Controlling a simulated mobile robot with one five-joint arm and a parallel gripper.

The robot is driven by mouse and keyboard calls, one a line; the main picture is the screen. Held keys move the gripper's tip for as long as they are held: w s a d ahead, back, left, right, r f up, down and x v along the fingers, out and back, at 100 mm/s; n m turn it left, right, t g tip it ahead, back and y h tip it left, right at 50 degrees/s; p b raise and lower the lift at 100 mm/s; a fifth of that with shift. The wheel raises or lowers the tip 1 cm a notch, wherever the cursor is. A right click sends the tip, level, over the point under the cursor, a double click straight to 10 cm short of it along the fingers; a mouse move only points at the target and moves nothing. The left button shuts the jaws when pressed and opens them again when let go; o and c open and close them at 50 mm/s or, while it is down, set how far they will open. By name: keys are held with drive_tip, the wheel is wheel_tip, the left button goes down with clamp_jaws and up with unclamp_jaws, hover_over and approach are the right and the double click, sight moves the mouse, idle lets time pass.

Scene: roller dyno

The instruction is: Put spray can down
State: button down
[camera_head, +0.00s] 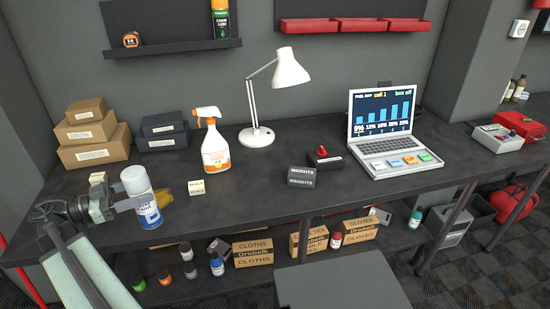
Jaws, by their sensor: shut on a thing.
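The spray can (145,198), white on top with a blue lower part, is upright at the left front of the dark workbench (240,195). My gripper (128,203) comes in from the left and is shut on the can's side. The can's base is close to the bench's front edge; I cannot tell whether it touches the bench top or hangs just above or in front of it. The gripper's jaws partly cover the can's left side.
A yellow-brown item (164,198) lies just right of the can, and small label blocks (196,188) farther right. Brown boxes (93,144), a spray bottle (215,152), a lamp (257,137) and a laptop (385,135) stand behind. The bench's middle front is clear.

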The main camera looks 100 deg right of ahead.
drive_tip(key=s+d+n+t+h, duration=0.2)
drive_tip(key=d+n+t+h, duration=0.4)
drive_tip(key=d, duration=0.7)
drive_tip(key=s+d+n+t+h, duration=0.3)
drive_tip(key=d+n+t+h, duration=0.4)
drive_tip(key=d, duration=0.7)
drive_tip(key=t, duration=0.2)
drive_tip(key=shift+f+n+t, duration=0.15)
drive_tip(key=shift+n+t, duration=0.15)
drive_tip(key=shift+s+d, duration=0.1)
drive_tip(key=w+d+f+b, duration=0.1)
drive_tip(key=w+f+b, duration=0.1)
drive_tip(key=w, duration=0.6)
drive_tip(key=w+d+f+b, duration=0.1)
drive_tip(key=w+f+b, duration=0.2)
drive_tip(key=w, duration=0.4)
drive_tip(key=shift+w+d+f+b, duration=0.25)
drive_tip(key=shift+w+d+b, duration=0.1)
drive_tip(key=shift+w+b, duration=0.05)
drive_tip(key=shift+c, duration=2.1)
unclamp_jaws()
drive_tip(key=shift+r, duration=0.1)
drive_tip(key=shift+r, duration=0.15)
